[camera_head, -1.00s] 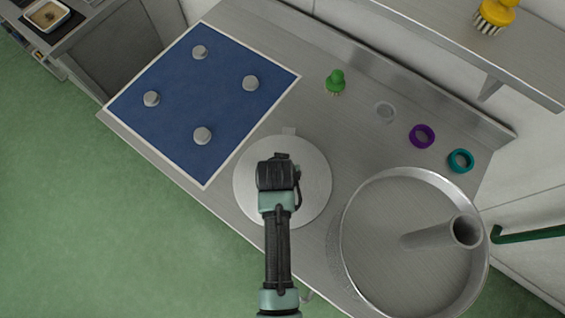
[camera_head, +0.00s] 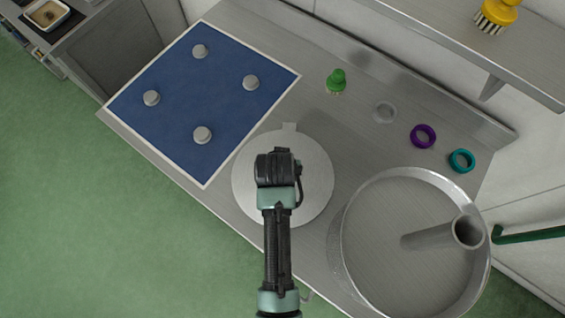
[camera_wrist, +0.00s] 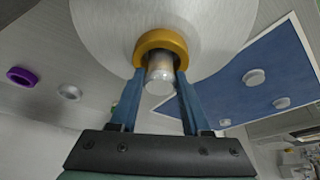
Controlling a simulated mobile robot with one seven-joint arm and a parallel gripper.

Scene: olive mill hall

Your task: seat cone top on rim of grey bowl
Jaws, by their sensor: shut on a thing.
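The cone top (camera_head: 315,205) is a wide, pale grey metal disc with a small tab on its far edge, under my wrist in the head view. In the wrist view the cone top (camera_wrist: 215,25) fills the upper middle, with an orange collar (camera_wrist: 160,42) around a short grey knob (camera_wrist: 159,75). My gripper (camera_wrist: 160,80) is shut on the knob with its two blue fingers. The wrist hides the fingers in the head view. The grey bowl (camera_head: 347,225) is the large round vessel to the right, apart from the disc, with a hollow upright tube (camera_head: 440,236) inside.
A blue mat (camera_head: 225,100) with several grey knobs lies at left. A green brush (camera_head: 336,80), a small clear disc (camera_head: 385,112), a purple ring (camera_head: 423,136) and a teal ring (camera_head: 461,160) lie along the back. A shelf (camera_head: 510,50) overhangs the back right.

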